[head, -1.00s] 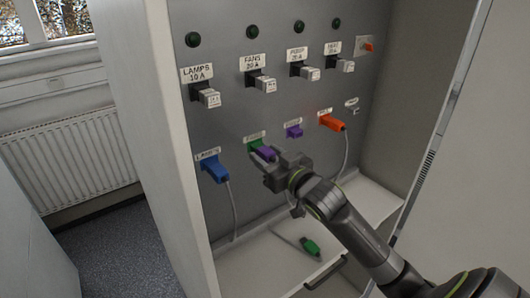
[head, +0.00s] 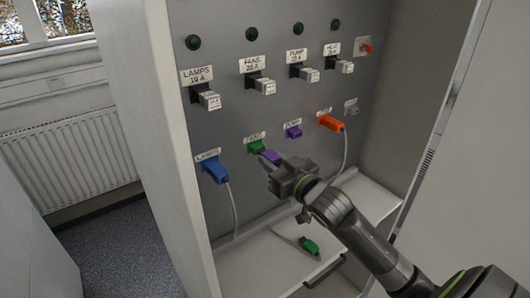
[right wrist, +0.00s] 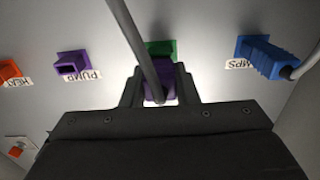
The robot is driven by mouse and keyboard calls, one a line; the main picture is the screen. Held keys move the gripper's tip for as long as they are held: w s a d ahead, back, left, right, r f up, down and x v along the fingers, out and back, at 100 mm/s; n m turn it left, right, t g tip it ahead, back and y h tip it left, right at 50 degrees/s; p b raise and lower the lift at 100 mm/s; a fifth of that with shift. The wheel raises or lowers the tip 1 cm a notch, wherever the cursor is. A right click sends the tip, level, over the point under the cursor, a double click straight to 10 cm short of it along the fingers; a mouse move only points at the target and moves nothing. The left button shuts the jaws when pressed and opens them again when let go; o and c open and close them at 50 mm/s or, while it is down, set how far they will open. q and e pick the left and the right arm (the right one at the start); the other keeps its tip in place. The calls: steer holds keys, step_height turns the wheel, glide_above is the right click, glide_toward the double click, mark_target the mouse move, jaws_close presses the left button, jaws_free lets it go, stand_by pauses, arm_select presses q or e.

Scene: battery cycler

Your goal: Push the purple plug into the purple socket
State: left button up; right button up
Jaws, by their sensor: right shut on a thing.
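My right gripper (head: 276,164) is shut on the purple plug (head: 269,156), in front of the lower row of the panel. In the right wrist view the purple plug (right wrist: 158,94) sits between the fingers, with the green socket (right wrist: 161,50) behind it. A grey cable crosses in front of the plug there. The purple socket (head: 293,132), labelled PUMP, is empty and lies to the right of the plug in the head view. In the right wrist view the purple socket (right wrist: 72,65) is to the left, its opening visible. The left gripper is out of view.
A blue plug (head: 214,170) is in the left socket and an orange plug (head: 331,123) in the right one, both with hanging cables. A loose green plug (head: 310,247) lies on the cabinet floor (head: 245,272). Cabinet walls bound both sides.

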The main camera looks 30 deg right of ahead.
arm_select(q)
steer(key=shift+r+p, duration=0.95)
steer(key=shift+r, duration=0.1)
arm_select(e)
steer(key=shift+s+d, duration=0.15)
steer(key=shift+s, duration=1.7)
